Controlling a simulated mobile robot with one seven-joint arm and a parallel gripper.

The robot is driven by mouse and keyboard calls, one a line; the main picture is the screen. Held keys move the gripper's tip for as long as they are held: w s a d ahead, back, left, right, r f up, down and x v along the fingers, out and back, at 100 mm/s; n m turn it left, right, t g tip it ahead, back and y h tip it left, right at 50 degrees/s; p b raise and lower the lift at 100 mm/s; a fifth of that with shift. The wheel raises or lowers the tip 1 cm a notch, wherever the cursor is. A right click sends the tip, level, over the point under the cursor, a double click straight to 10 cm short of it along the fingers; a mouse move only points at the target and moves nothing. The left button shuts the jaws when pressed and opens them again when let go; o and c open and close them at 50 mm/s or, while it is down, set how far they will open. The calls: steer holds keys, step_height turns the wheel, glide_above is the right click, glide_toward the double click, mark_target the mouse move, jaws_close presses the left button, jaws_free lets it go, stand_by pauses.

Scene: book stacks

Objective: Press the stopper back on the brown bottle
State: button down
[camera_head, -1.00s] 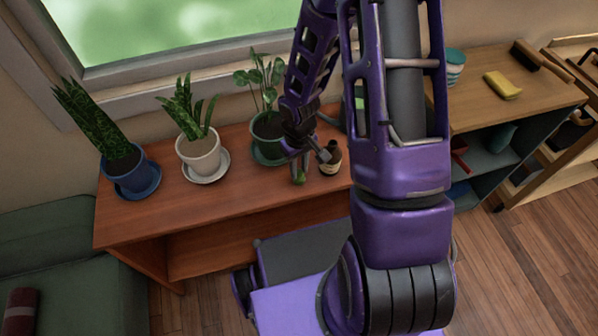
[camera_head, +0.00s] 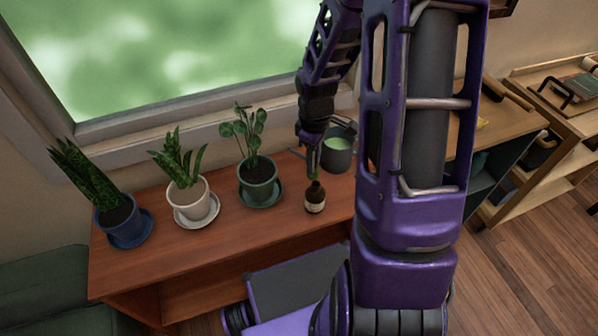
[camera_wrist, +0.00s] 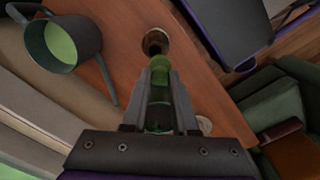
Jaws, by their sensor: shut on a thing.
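The brown bottle (camera_head: 315,199) stands upright on the red-brown wooden bench (camera_head: 250,231), with a pale label low on its side. It also shows beyond my fingertips in the wrist view (camera_wrist: 155,41). My gripper (camera_head: 314,170) points down just above the bottle's neck. In the wrist view my gripper (camera_wrist: 160,82) is shut on a green stopper (camera_wrist: 160,64), whose far end lines up near the bottle's mouth. I cannot tell whether the stopper touches the bottle. The fingers hide part of the stopper.
A dark watering can (camera_head: 338,158) with a green inside stands close behind the gripper. Three potted plants stand to the left: green pot (camera_head: 258,180), white pot (camera_head: 191,206), blue pot (camera_head: 118,222). The bench front left of the bottle is clear.

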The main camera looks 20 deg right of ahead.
mark_target(317, 171)
steer(key=shift+d+r+n, duration=0.5)
steer(key=shift+d+r, duration=0.1)
steer(key=shift+d, duration=0.05)
step_height(317, 171, down, 5)
steer(key=b, duration=0.4)
steer(key=shift+r, duration=0.2)
steer(key=shift+f+b, duration=0.5)
steer(key=shift+f, duration=0.4)
steer(key=shift+f, duration=0.15)
stand_by(1.3)
steer(key=shift+c, duration=0.6)
jaws_free()
steer(key=shift+p, duration=0.35)
steer(key=shift+r+p, duration=2.7)
steer(key=shift+r, duration=0.85)
